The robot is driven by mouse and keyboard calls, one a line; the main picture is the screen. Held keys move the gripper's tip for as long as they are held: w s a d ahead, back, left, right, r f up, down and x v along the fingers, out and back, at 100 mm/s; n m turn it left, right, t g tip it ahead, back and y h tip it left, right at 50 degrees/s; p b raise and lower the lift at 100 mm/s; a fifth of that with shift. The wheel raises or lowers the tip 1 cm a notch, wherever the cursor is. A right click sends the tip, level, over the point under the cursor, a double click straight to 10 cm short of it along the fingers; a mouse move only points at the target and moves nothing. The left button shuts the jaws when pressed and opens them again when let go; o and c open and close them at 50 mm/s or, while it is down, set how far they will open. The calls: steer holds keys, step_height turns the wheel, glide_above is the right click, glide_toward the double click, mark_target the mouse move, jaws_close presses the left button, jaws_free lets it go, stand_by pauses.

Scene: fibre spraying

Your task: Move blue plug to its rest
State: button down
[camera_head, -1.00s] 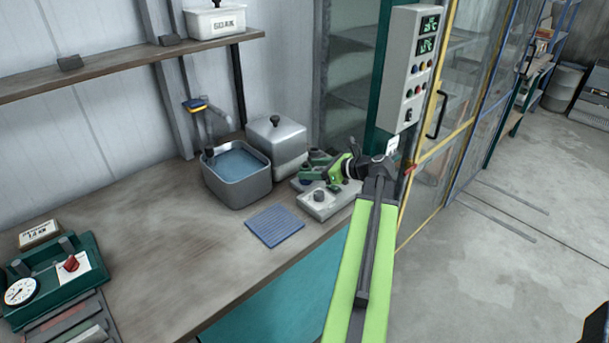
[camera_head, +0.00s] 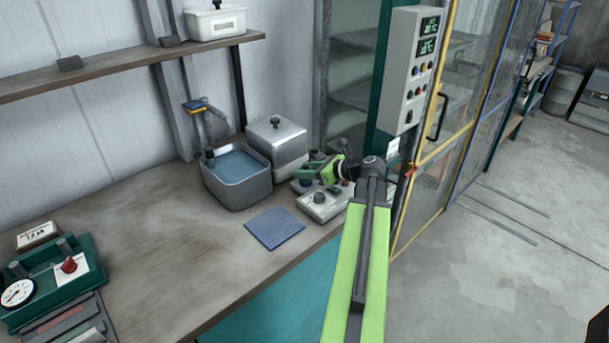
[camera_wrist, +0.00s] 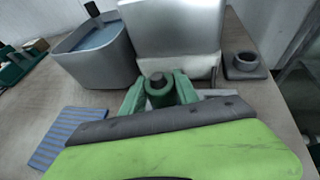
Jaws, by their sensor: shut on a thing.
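My gripper (camera_head: 312,170) is over the back right of the workbench, beside the lidded metal box. In the wrist view its green fingers (camera_wrist: 158,90) are shut on a dark, round-topped piece (camera_wrist: 157,80), seen from above. A small dark blue part (camera_head: 305,184) shows just below the fingers in the head view. It is probably the blue plug, but its lower end is hidden. I cannot tell whether it touches the pale block below.
A water basin (camera_head: 236,193) and the lidded metal box (camera_head: 276,148) stand close behind my gripper. A control box (camera_head: 411,70) hangs at right.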

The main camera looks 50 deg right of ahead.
mark_target(306, 165)
steer(key=shift+r+p, duration=0.55)
step_height(306, 165, up, 4)
steer(key=p, duration=0.4)
steer(key=s+d+r+p, duration=0.6)
steer(key=s+d, duration=0.1)
steer(key=d, duration=0.2)
steer(key=shift+d, duration=0.3)
